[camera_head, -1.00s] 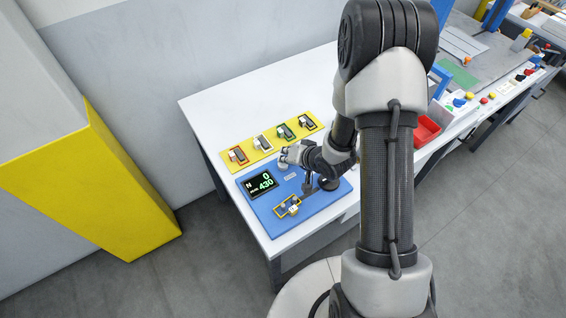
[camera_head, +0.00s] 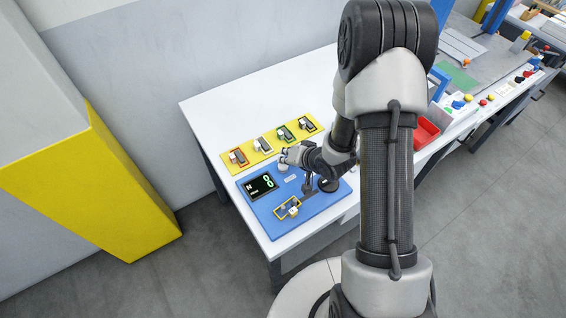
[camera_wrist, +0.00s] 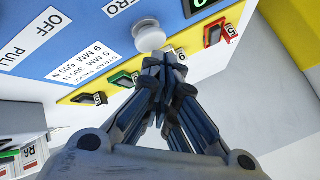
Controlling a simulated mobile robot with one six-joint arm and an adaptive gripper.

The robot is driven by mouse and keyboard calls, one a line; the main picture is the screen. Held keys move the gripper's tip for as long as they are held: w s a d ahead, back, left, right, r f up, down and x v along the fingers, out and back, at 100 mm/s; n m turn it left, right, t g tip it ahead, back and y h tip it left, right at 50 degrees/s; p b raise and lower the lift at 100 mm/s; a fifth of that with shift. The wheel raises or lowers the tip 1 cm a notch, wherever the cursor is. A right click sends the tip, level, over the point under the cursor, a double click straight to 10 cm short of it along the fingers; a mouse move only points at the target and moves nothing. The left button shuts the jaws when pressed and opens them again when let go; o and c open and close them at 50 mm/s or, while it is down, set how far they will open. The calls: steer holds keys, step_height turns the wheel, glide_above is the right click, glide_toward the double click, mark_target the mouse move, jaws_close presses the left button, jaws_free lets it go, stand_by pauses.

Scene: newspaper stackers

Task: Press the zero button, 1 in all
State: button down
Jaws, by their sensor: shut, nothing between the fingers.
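The zero button is a round white knob (camera_wrist: 149,37) beside the partly cut "ZERO" label on the blue panel (camera_wrist: 90,25). In the head view the button (camera_head: 283,168) shows just below my gripper (camera_head: 290,157). My gripper is shut and empty. In the wrist view its fingertips (camera_wrist: 163,65) are very close to the button; I cannot tell whether they touch it. The dark display (camera_head: 261,186) on the panel shows green zeros, one above the other.
A yellow strip (camera_head: 250,158) with several numbered holders lies behind the blue panel. A yellow-framed fixture (camera_head: 288,208) sits at the panel's front. A red bin (camera_head: 427,131) stands to the right, partly behind my arm. The white table (camera_head: 240,105) is clear at the back.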

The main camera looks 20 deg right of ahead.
steer(key=shift+r, duration=0.3)
step_height(320, 180, up, 5)
steer(key=p, duration=0.4)
steer(key=shift+p, duration=0.3)
stand_by(0.6)
